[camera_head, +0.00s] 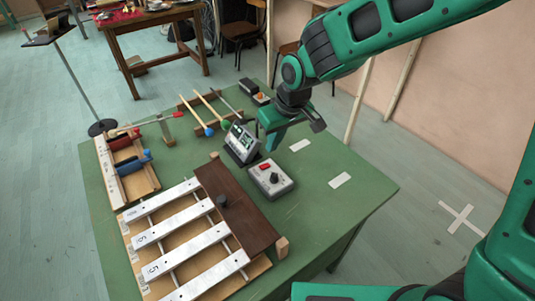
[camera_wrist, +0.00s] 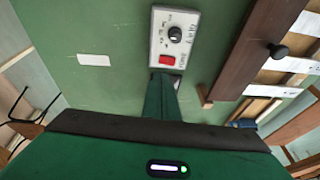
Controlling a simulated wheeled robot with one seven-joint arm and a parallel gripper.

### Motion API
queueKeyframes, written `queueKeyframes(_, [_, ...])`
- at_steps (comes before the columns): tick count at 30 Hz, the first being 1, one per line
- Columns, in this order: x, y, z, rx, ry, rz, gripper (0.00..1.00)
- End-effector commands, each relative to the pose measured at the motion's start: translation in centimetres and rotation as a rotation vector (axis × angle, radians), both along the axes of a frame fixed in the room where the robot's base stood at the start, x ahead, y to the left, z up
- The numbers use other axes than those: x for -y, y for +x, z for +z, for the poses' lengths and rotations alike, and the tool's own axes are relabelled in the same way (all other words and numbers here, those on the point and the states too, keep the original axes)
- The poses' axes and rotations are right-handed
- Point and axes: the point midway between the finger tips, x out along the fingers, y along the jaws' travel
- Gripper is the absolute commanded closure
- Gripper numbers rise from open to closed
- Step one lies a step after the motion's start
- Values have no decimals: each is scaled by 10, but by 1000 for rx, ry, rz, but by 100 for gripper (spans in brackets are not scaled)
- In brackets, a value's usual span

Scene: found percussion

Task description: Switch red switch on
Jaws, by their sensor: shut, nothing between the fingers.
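The red switch (camera_head: 265,167) is on a small grey control box (camera_head: 280,187) on the green table, beside a black knob (camera_head: 274,178). In the wrist view the red switch (camera_wrist: 94,60) lies at the lower left of the box (camera_wrist: 157,48), with the knob (camera_wrist: 175,34) above it. Whether the switch is on or off cannot be told. My green gripper (camera_head: 270,146) is shut and empty, just behind the box. In the wrist view its fingers (camera_wrist: 162,80) point at the box's near edge; contact cannot be told.
A metal-bar xylophone (camera_head: 190,238) with a dark wooden board (camera_head: 233,207) stands left of the box. A small device with a screen (camera_head: 242,141) stands just behind it. Mallets (camera_head: 202,122) and a rack with red and blue handles (camera_head: 128,165) lie farther off.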

Motion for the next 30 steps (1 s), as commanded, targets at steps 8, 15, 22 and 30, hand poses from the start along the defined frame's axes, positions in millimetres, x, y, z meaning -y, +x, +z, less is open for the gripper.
queueKeyframes(8, [21,0,51,7,3,-4,100])
queueKeyframes(15, [28,-2,70,5,2,-2,100])
queueKeyframes(22, [28,-3,72,5,1,0,100])
queueKeyframes(30, [28,-3,72,5,1,-1,100])
